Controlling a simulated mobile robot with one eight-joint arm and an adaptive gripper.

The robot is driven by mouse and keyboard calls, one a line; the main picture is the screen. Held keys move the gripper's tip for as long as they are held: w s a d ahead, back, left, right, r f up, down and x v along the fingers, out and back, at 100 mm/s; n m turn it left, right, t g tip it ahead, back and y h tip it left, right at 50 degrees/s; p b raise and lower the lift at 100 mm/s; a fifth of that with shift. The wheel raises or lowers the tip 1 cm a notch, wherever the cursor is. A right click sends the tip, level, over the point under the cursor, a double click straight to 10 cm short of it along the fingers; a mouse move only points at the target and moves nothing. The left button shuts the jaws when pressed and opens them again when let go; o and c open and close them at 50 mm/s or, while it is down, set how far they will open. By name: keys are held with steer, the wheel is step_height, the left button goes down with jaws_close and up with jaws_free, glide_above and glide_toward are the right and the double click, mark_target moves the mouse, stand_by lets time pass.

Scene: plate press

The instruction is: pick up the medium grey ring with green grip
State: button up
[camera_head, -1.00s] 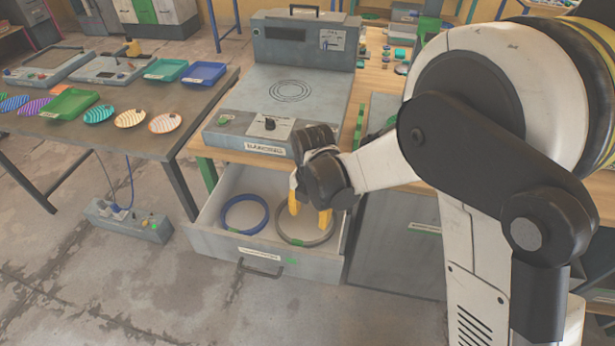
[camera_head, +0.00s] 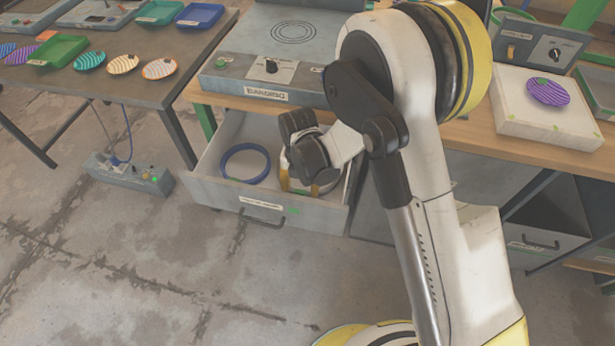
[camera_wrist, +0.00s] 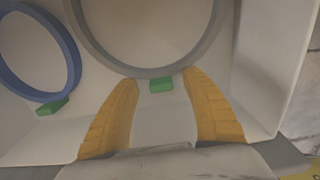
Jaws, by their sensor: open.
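The grey ring (camera_wrist: 92,42) lies flat in the open drawer (camera_head: 322,217). Its green grip (camera_wrist: 161,85) points toward my gripper in the wrist view. My gripper (camera_wrist: 163,79) is open, with one yellow finger on each side of the green grip and nothing clasped between them. In the head view, my gripper (camera_head: 300,186) is down in the right part of the drawer and hides most of the grey ring. Whether the fingers touch the ring or the drawer floor, I cannot tell.
A blue ring (camera_wrist: 74,66) with its own green grip (camera_wrist: 52,106) lies to the left in the same drawer. The drawer walls stand close around both rings. The press (camera_head: 285,45) stands on the bench above. A table with plates and trays is at the left.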

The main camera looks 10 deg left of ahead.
steer(key=shift+f, duration=0.55)
steer(key=shift+r, duration=0.1)
jaws_close()
